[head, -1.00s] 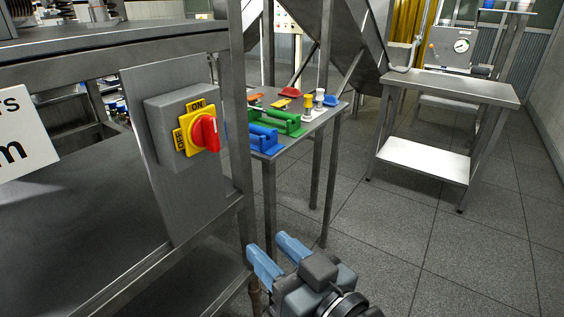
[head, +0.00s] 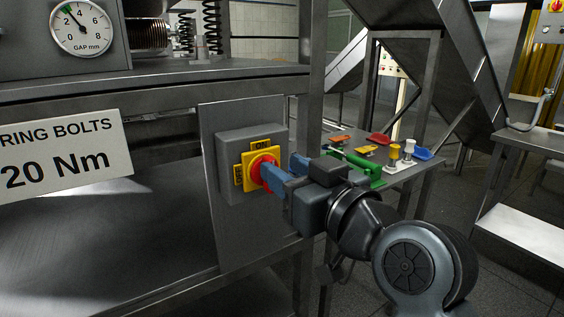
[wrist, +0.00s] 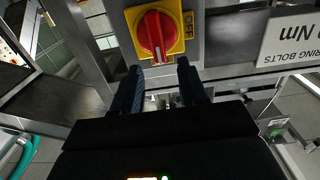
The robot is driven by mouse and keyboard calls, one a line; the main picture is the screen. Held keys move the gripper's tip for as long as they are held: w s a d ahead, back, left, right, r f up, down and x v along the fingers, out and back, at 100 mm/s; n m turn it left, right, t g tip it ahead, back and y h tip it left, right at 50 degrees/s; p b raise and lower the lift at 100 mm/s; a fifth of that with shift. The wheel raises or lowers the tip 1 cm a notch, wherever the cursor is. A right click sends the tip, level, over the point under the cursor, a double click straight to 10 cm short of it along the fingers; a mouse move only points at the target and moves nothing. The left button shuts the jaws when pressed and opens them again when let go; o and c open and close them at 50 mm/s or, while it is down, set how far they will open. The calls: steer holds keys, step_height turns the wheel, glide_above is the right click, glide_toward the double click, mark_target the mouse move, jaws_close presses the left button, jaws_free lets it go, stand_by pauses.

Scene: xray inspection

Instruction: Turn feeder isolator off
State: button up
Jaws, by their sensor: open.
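The feeder isolator is a red rotary knob (head: 258,172) on a yellow plate (head: 247,184) marked ON at the top and OFF at the left side. It sits on a grey box (head: 229,150) fixed to a steel panel. My gripper (head: 286,170) is open, its blue fingers pointing at the knob; one finger hides part of the knob in the head view. In the wrist view the red knob (wrist: 157,34) lies just beyond the fingertips of my gripper (wrist: 159,68), roughly centred between them. The knob's white mark points toward the fingers. I cannot tell whether a finger touches it.
A steel frame post (head: 316,80) stands right of the isolator. Behind my gripper is a table with a green holder (head: 362,170) and several coloured items. A white torque sign (head: 65,157) hangs at the left, below a gap gauge (head: 82,28).

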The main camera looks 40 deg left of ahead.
steer(key=shift+x, duration=1.35)
steer(key=shift+c, duration=0.3)
jaws_close()
